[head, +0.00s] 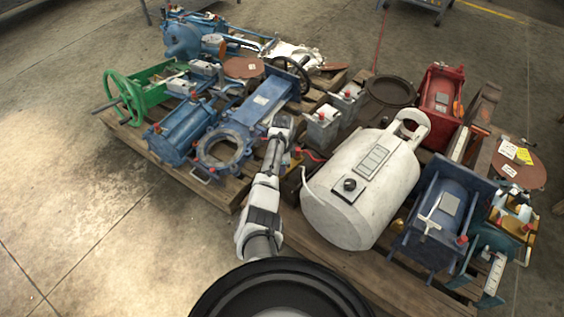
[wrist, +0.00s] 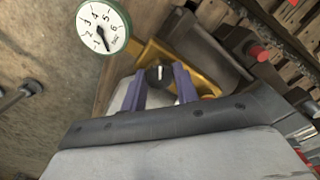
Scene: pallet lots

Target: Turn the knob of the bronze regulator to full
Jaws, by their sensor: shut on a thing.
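The bronze regulator (wrist: 207,82) shows in the wrist view as a golden-yellow body just beyond my gripper. Its small dark knob (wrist: 157,75) has a pale pointer line, roughly upright in the picture. My gripper (wrist: 161,80) has its two purple fingers on either side of the knob and is shut on it. A round white gauge with a green rim (wrist: 103,27) is at the upper left; its needle points down, slightly right. In the head view my arm reaches to the middle of the pallets, and its fingers and the knob cannot be made out there.
The pallets are crowded with blue, green and red equipment. Bare concrete floor (head: 90,240) lies at the left.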

